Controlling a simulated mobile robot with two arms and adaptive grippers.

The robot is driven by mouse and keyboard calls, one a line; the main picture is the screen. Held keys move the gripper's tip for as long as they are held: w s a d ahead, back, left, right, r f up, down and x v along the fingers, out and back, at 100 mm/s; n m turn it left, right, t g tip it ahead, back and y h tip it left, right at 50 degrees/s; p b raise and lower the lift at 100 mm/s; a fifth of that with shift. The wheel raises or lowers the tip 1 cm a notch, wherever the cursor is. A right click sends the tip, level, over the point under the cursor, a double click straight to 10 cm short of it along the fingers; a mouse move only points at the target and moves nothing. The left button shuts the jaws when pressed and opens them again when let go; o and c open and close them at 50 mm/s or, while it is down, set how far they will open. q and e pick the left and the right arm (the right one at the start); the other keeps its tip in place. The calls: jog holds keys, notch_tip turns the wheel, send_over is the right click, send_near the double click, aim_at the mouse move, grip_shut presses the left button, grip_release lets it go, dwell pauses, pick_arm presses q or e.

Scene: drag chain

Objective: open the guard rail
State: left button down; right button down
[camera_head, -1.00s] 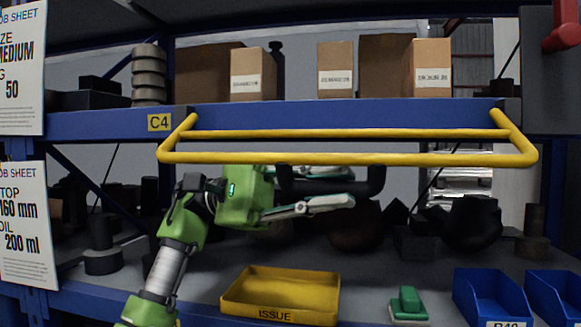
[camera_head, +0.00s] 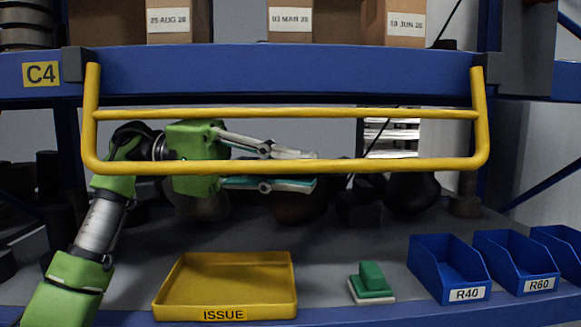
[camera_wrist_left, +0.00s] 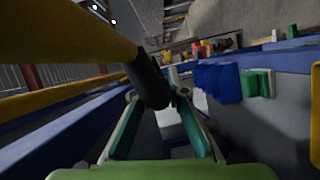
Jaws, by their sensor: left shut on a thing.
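The yellow guard rail (camera_head: 290,167) hangs from the blue shelf beam (camera_head: 290,75), with side arms at both ends and two long bars. In the left wrist view its yellow bar (camera_wrist_left: 60,45) crosses the upper left. My left gripper (camera_head: 308,170) lies behind the lower bar, which covers part of it. A dark handle (camera_wrist_left: 148,80) on the rail sits between its fingers in the left wrist view, and the gripper is shut on it. The handle is not clear in the head view. My right gripper is not in view.
On the lower shelf stand a yellow ISSUE tray (camera_head: 225,283), a green block on a white base (camera_head: 371,282) and blue bins (camera_head: 448,268). Dark parts stand behind my arm. Labelled boxes (camera_head: 290,22) stand on the upper shelf.

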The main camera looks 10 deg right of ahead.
pick_arm(q)
jog(key=shift+w, duration=0.35)
jog(key=c, duration=2)
grip_release()
jog(key=shift+o, duration=0.2)
jog(key=v, duration=1.2)
jog(key=shift+r, duration=0.1)
